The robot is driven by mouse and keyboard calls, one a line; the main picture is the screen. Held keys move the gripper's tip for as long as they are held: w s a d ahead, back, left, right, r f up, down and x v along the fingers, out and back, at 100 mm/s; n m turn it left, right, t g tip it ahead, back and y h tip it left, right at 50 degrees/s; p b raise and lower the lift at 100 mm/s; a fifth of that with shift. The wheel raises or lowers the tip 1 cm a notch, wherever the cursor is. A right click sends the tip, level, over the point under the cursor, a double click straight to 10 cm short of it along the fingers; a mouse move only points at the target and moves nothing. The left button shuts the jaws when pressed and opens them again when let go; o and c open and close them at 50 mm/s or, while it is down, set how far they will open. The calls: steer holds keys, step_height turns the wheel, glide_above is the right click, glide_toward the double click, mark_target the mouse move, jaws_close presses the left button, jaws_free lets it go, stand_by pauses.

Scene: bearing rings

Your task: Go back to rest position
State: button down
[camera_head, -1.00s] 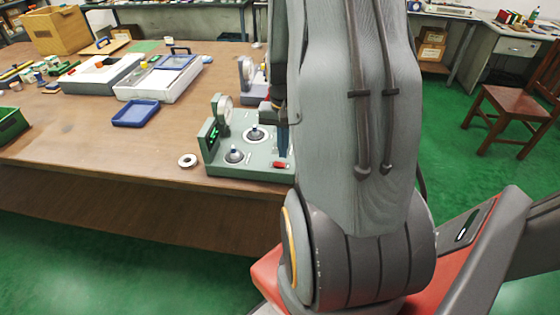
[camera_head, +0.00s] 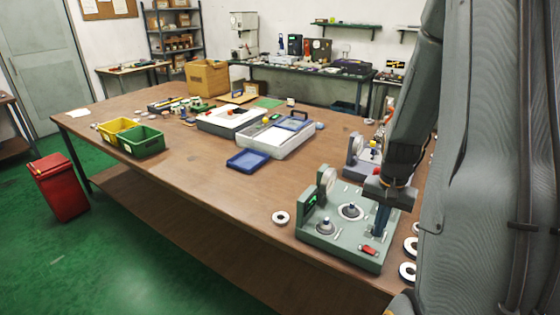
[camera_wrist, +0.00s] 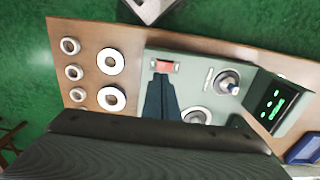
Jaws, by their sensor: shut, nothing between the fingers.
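My gripper (camera_head: 381,232) points down over the right part of the green test device (camera_head: 338,248). It is shut and empty; its dark fingers (camera_wrist: 158,80) lie together in the wrist view, close to the red switch (camera_wrist: 164,66). I cannot tell whether the fingertips touch the device. The device has two round posts with blue tips, a dial gauge (camera_head: 326,180) and a small green-lit display (camera_wrist: 277,102). My arm fills the right of the head view and hides part of the table there.
A bearing ring (camera_head: 281,218) lies left of the device; several more rings (camera_wrist: 110,61) lie on its other side. A blue tray (camera_head: 248,160), a white divided box (camera_head: 262,143), a yellow bin (camera_head: 114,131) and a green bin (camera_head: 141,142) stand farther back. The table's front left is clear.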

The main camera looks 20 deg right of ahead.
steer(key=s+a+r+n+b, duration=0.1)
steer(key=a+n+b, duration=0.1)
steer(key=a, duration=0.6)
steer(key=a+r+n+t+b, duration=0.1)
steer(key=a+n, duration=0.3)
steer(key=a, duration=0.4)
steer(key=s+a+r+n+b, duration=0.1)
steer(key=a+n+b, duration=0.2)
steer(key=a, duration=0.5)
steer(key=shift+s+a+r+n+b, duration=0.2)
steer(key=shift+s+a+n+b, duration=0.1)
steer(key=shift+n, duration=0.2)
